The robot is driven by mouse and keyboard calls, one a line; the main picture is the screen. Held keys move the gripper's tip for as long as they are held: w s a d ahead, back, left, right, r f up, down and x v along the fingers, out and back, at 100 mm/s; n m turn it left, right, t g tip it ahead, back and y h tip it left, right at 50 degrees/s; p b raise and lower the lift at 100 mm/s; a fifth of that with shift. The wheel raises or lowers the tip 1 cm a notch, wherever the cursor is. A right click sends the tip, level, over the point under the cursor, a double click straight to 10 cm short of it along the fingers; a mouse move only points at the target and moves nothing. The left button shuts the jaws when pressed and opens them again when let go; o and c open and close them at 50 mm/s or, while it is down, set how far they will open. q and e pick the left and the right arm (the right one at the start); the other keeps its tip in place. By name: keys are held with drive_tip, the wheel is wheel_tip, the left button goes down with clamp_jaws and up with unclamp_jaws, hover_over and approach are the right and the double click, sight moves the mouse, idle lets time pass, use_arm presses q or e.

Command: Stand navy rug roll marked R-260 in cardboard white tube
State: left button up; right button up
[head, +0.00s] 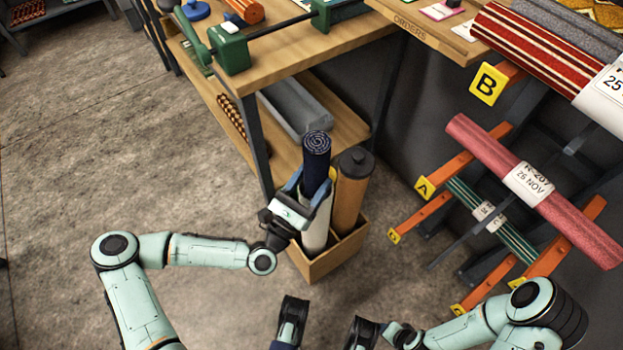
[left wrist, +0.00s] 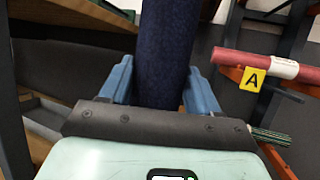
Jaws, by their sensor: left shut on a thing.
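The navy rug roll (head: 316,160) is close to upright, its spiral end facing up. My left gripper (head: 306,188) is shut on it, and the blue fingers lie on either side of the roll (left wrist: 168,50) in the left wrist view. The white tube (head: 316,228) stands in a wooden box (head: 322,264) directly below the roll. My gripper hides the roll's lower end and part of the tube's mouth, so I cannot tell how deep the roll sits. No R-260 mark shows.
A brown tube (head: 353,190) with a dark top stands beside the white one in the box. A workbench (head: 290,62) with a lower shelf is behind. An orange rack with a pink roll (head: 480,150) and sign A (head: 425,188) is at right. The floor at left is clear.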

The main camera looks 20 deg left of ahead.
use_arm(q)
drive_tip(key=o, duration=1.5)
drive_tip(key=shift+o, duration=0.2)
drive_tip(key=shift+f, duration=0.1)
drive_tip(key=shift+s+a+f, duration=0.15)
drive_tip(key=shift+s, duration=0.2)
drive_tip(key=p+v, duration=0.1)
drive_tip(key=v, duration=1.1)
drive_tip(key=shift+s, duration=0.25)
use_arm(e)
drive_tip(key=shift+w+a+r+t, duration=0.15)
drive_tip(key=shift+w+r+t, duration=0.25)
drive_tip(key=shift+w+r, duration=0.55)
